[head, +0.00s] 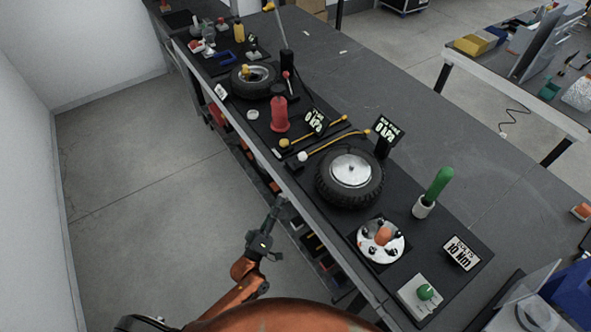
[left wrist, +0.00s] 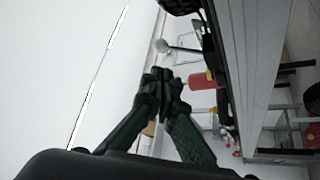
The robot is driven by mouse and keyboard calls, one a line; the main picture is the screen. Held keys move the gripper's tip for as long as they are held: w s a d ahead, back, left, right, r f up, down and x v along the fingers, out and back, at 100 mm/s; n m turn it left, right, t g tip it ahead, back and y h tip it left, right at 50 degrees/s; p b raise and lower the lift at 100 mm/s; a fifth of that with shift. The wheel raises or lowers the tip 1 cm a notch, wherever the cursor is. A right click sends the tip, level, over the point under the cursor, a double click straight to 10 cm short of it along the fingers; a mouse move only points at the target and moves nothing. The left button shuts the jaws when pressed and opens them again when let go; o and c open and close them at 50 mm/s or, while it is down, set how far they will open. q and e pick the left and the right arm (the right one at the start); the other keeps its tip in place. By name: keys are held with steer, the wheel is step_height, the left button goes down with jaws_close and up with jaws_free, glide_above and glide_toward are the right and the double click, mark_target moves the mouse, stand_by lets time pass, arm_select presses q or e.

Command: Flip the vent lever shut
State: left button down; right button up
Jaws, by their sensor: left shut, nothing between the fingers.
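I cannot single out the vent lever for sure. Two yellow-ended rods or hoses (head: 335,138) lie on the bench beside a black tyre (head: 350,178) and two 0 kPa displays, one of them tall (head: 384,130). A red cylinder (head: 279,114) stands near them, and it also shows in the left wrist view (left wrist: 203,80). A thin red-tipped stick (head: 287,77) stands by the farther tyre. My left gripper (head: 281,200) is shut and empty, beside the bench's front edge and apart from these things. Its closed fingertips (left wrist: 160,78) show in the left wrist view. My right gripper is out of view.
The bench's front edge (head: 305,217) runs between my left gripper and the parts. A farther tyre (head: 253,77), a white hub plate (head: 380,240) and a green-handled tool (head: 437,184) stand on the dark mat. The floor (head: 140,200) left of the bench is clear.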

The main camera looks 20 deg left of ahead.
arm_select(q)
glide_toward(299, 159)
steer(key=f+x, duration=0.1)
steer(key=x, duration=0.4)
steer(key=shift+x, duration=0.95)
steer(key=shift+d, duration=0.2)
